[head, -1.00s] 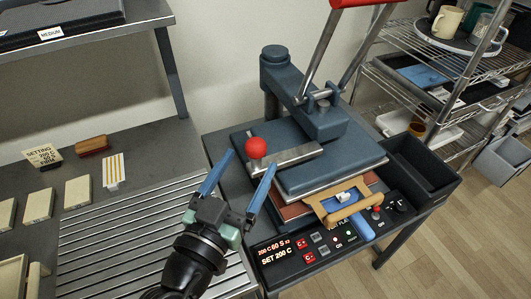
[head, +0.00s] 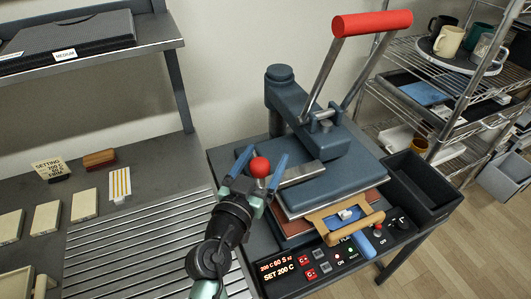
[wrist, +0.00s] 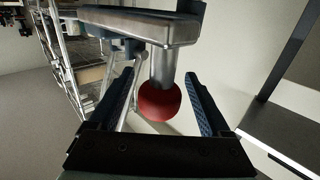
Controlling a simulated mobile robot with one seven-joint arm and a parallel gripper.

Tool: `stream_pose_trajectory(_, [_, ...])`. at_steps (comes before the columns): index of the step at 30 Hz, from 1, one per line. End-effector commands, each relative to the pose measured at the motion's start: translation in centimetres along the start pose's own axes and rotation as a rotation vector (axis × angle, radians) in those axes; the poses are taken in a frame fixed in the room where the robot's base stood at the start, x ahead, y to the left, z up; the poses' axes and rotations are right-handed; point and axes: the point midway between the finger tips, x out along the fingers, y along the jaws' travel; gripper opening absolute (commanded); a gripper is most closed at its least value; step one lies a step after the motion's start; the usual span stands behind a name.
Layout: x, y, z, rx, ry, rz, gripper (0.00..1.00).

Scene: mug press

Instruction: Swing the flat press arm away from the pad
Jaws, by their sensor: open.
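The flat press has a blue-grey swing arm (head: 298,107) over a blue upper plate (head: 335,172). The plate sits above the brown pad (head: 294,226), which shows at its front and left edges. A metal bar on the press's left side carries a red ball knob (head: 260,167). My gripper (head: 262,172) is open, with its blue fingers on either side of the knob. In the wrist view the red knob (wrist: 160,102) hangs from its metal stem between the open fingers (wrist: 157,105), with gaps on both sides.
A red-gripped lever (head: 372,22) rises above the press. A wooden-handled piece (head: 355,226) sticks out at the front, above the control panel (head: 320,258). A black bin (head: 418,190) stands at right. A slatted metal surface (head: 140,245) lies left of my arm.

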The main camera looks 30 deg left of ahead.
Motion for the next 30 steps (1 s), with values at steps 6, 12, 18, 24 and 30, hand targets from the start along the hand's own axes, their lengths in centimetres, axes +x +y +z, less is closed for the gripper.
stream_pose_trajectory(6, [0.82, 0.05, 0.0, 0.0, 0.0, 0.001, 0.82])
stream_pose_trajectory(12, [0.8, 0.04, 0.02, 0.0, 0.0, 0.001, 0.82])
stream_pose_trajectory(18, [0.78, 0.03, 0.01, 0.0, 0.0, 0.0, 0.46])
stream_pose_trajectory(24, [0.77, 0.02, 0.01, 0.0, 0.0, 0.0, 0.1])
stream_pose_trajectory(30, [0.76, 0.01, 0.01, 0.0, 0.0, 0.0, 0.0])
